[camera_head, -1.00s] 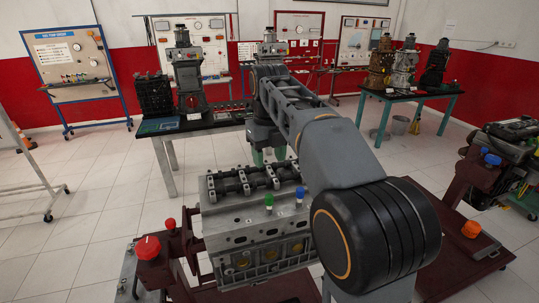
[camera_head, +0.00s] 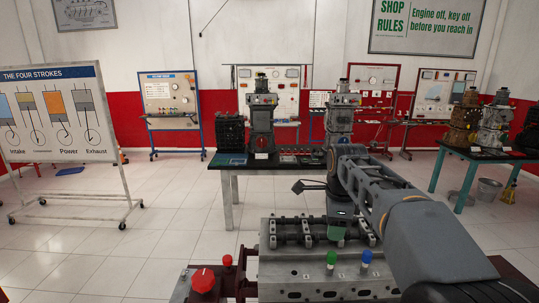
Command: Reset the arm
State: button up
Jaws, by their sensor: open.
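My arm reaches in from the lower right and bends down at its far end. My gripper (camera_head: 337,233) hangs just behind the engine block (camera_head: 300,268), partly hidden by the block's top edge.
The block's stand has a red knob (camera_head: 203,281). A green cap (camera_head: 331,257) and a blue cap (camera_head: 366,256) sit on the block. Behind stands a dark table (camera_head: 226,161) with engines. A four-strokes board (camera_head: 60,115) stands left; floor between is clear.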

jog(key=s+f+n+t, duration=0.2)
jog(key=s+f+n, duration=0.2)
jog(key=s+n, duration=0.4)
jog(key=s+f+n+t, duration=0.1)
jog(key=s+f+n, duration=0.4)
jog(key=s+n, duration=0.4)
jog(key=shift+s+f+n+t, duration=0.25)
jog(key=shift+n+t, duration=0.15)
jog(key=shift+n, duration=1.2)
jog(key=shift+d, duration=0.1)
